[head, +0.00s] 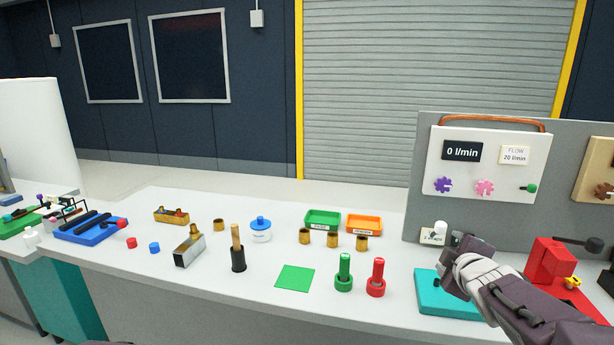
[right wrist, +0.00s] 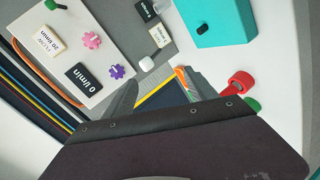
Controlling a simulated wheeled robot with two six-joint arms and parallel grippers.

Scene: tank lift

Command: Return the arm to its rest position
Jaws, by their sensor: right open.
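My right arm (head: 510,300) reaches in from the lower right in the head view. Its gripper (head: 456,262) is over the bench, above the teal block (head: 432,296) and in front of the grey upright board (head: 413,200). In the right wrist view the two fingers of the right gripper (right wrist: 162,92) are spread apart, with nothing between them. A white knob (right wrist: 147,63) shows beyond the fingers, apart from them. It also shows in the head view (head: 440,228), just above the gripper. My left gripper is not in view.
The white panel (head: 500,205) reads 0 l/min. A red device (head: 549,262) stands right of the arm. Green (head: 344,273) and red (head: 377,277) bolts stand left of the gripper. Brass cylinders (head: 332,239), trays and a black-based tool (head: 238,260) stand farther left. The bench front is mostly clear.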

